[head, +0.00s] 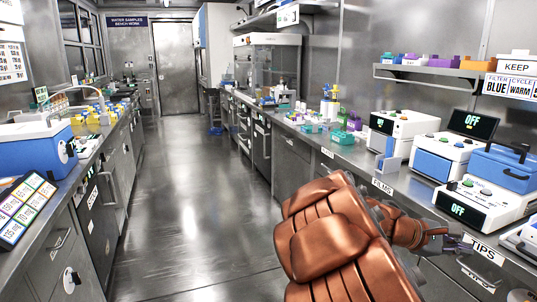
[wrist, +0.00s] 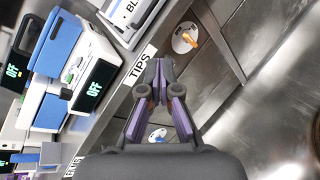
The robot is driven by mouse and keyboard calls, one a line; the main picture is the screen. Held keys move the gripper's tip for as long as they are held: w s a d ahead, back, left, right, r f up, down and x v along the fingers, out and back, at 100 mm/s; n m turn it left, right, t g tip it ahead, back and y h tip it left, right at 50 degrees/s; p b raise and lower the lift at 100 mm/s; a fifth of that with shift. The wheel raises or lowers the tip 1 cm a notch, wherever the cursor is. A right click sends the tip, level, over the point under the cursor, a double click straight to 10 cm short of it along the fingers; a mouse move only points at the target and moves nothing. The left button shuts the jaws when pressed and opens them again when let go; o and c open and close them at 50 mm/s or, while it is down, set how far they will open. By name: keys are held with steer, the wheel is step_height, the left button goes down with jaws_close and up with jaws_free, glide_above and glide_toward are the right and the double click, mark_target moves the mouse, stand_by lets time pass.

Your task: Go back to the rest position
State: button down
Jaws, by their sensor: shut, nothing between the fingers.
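My gripper (wrist: 163,70) is shut, with its fingertips together and nothing between them. In the wrist view it points along the front edge of the right-hand bench, by the TIPS label (wrist: 141,65). In the head view my copper-coloured arm fills the lower middle and reaches right, and my gripper (head: 462,246) is at its end, just in front of the bench edge. No object is held.
The right bench (head: 345,155) carries white instruments with OFF displays (head: 473,122), a blue-lidded box (head: 503,168) and coloured racks. The left bench holds a blue cooler (head: 35,148). The aisle floor (head: 190,190) between them is clear to the far door (head: 173,65).

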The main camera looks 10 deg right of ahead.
steer(key=s+a+r+m+y+p, duration=0.2)
steer(key=s+a+p, duration=0.4)
steer(key=a, duration=0.6)
steer(key=s+a+r+m+t+y+p, duration=0.1)
steer(key=s+a+r+y+p, duration=0.4)
steer(key=a, duration=0.7)
steer(key=s+a+r+m+t+y+p, duration=0.1)
steer(key=s+a+r+m+y+p, duration=0.2)
steer(key=s+a+y+p, duration=0.3)
steer(key=s+a+r+p, duration=0.1)
steer(key=a+p, duration=0.2)
steer(key=a, duration=0.2)
steer(key=shift+a+m+y, duration=0.3)
steer(key=shift+a, duration=0.1)
steer(key=shift+r, duration=0.1)
